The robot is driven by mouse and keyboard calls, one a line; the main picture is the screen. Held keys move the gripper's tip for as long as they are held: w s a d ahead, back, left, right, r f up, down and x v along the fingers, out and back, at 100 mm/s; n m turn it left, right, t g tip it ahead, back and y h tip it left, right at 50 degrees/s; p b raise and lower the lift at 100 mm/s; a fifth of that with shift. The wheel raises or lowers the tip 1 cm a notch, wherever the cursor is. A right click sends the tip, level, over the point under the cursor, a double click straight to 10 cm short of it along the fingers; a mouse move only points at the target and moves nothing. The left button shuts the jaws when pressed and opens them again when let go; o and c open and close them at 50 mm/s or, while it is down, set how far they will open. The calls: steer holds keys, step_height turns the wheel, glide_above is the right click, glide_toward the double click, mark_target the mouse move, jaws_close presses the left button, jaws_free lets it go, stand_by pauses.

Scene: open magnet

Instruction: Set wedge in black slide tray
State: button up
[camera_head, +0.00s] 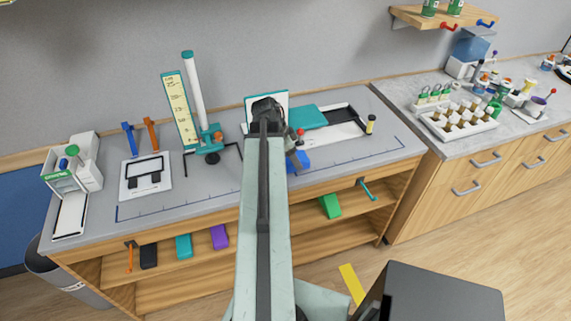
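A black-edged slide tray (346,136) lies at the back right of the grey workbench, with a teal flat piece (309,117) at its left end. A blue block (297,161) shows just right of my arm, near the tray's front left; its shape is partly hidden, and I cannot tell whether it is the wedge or whether it is held. Wedge-like blocks lie on the shelf below: black (148,256), teal (184,247), purple (220,237) and green (331,206). My arm reaches over the bench and hides its own fingertips, so the gripper's opening cannot be seen.
A height gauge (181,110) stands left of my arm. A small white device (145,178) and a white machine (72,177) are further left. A side counter (466,137) at right holds a vial rack and bottles. The bench front is mostly clear.

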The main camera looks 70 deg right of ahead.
steer(key=shift+w+a, duration=0.15)
steer(key=shift+w, duration=0.6)
steer(key=f+b, duration=0.2)
steer(key=w+f+b, duration=0.1)
steer(key=shift+a+f+b, duration=0.1)
steer(key=shift+f+b, duration=0.25)
steer(key=shift+f, duration=0.3)
steer(key=shift+r, duration=0.3)
steer(key=shift+f, duration=0.25)
steer(key=o, duration=1.5)
steer(key=shift+r, duration=0.1)
steer(key=shift+c, duration=0.2)
